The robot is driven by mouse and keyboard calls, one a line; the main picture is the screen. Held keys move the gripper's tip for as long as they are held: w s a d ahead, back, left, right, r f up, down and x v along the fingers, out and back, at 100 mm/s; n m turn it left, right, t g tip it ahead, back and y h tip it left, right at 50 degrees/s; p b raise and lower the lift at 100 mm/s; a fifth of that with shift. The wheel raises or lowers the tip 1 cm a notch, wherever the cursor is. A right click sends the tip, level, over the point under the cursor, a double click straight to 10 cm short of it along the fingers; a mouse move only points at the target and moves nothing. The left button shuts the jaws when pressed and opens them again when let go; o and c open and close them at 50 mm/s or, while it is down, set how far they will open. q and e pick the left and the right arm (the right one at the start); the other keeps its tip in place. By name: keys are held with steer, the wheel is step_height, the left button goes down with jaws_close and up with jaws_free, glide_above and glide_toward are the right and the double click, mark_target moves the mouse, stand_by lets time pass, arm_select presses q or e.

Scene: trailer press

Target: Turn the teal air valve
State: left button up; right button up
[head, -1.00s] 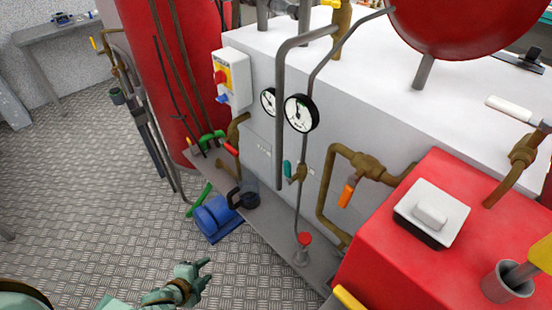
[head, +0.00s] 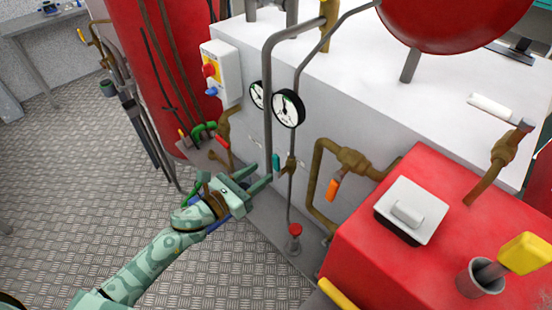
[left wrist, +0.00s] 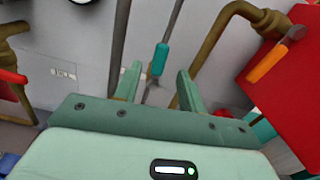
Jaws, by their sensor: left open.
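The teal air valve (head: 276,163) is a small upright handle on a thin grey pipe below the gauges. In the left wrist view the teal handle (left wrist: 160,59) stands beyond and between the two fingers. My left gripper (head: 258,178) is open and empty, with its fingers pointing at the valve from the left. In the left wrist view the left gripper (left wrist: 159,88) has its fingers apart, and the handle looks a little beyond the tips. I cannot tell whether a finger touches it. My right gripper is not in view.
A thick grey pipe (head: 268,110) runs down just left of the valve. Two gauges (head: 288,108) sit above. A brown pipe with an orange handle (head: 334,188) and a red cabinet (head: 365,225) stand to the right. A red knob (head: 295,230) is below.

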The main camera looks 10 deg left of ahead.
mark_target(274, 164)
arm_select(q)
steer(key=x, duration=0.7)
jaws_close()
